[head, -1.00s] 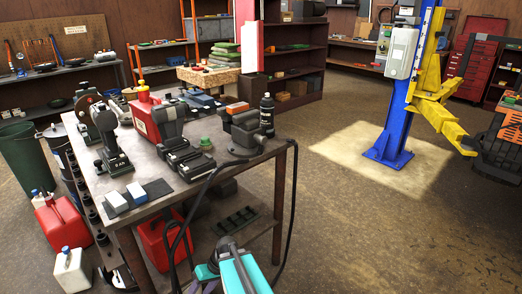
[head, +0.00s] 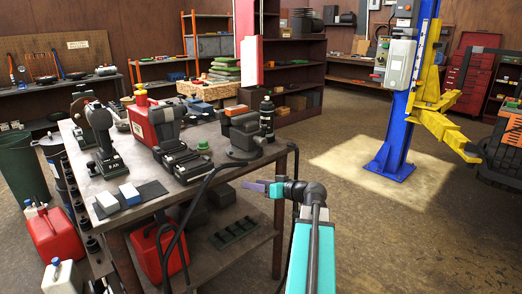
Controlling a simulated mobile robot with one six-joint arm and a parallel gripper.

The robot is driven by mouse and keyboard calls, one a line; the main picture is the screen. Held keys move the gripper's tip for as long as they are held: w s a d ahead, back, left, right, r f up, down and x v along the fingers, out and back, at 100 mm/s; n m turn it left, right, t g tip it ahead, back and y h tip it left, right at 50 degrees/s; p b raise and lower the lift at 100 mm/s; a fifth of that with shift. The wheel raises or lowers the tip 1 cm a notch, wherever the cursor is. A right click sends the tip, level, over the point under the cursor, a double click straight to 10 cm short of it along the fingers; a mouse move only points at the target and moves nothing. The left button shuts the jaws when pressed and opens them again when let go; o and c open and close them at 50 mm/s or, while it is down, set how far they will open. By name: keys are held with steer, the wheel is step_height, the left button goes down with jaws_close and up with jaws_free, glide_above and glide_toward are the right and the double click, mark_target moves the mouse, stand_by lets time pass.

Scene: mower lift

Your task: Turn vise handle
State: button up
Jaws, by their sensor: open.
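The dark grey vise (head: 246,136) stands at the near right corner of the workbench (head: 217,175) in the head view. Its handle is too small and dark to make out clearly. My gripper (head: 256,187), with purple fingers, is just in front of the bench's right corner, below and a little right of the vise in the picture. Its fingers point left toward the bench edge. It is open, holds nothing, and looks apart from the vise.
A dark spray can (head: 267,118) stands right beside the vise. Black battery-like units (head: 183,162) and a red can (head: 141,122) are on the bench. A black hose (head: 178,213) hangs down its front. The floor to the right is clear up to the blue lift post (head: 398,150).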

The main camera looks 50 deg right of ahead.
mark_target(264, 142)
steer(key=s+d+r+t+h+b, duration=0.2)
steer(key=s+d+r, duration=0.6)
steer(key=r, duration=0.4)
steer(key=shift+t+h, duration=0.4)
steer(key=shift+t, duration=0.1)
steer(key=shift+w+d+r, duration=0.1)
steer(key=w, duration=0.4)
steer(key=w+d+p, duration=0.1)
steer(key=w, duration=0.8)
steer(key=shift+w+d, duration=0.25)
steer(key=shift+w, duration=0.05)
steer(key=c, duration=1)
steer(key=shift+s+a, duration=0.15)
steer(key=shift+a, duration=0.2)
steer(key=shift+d, duration=0.25)
steer(key=shift+c, duration=0.3)
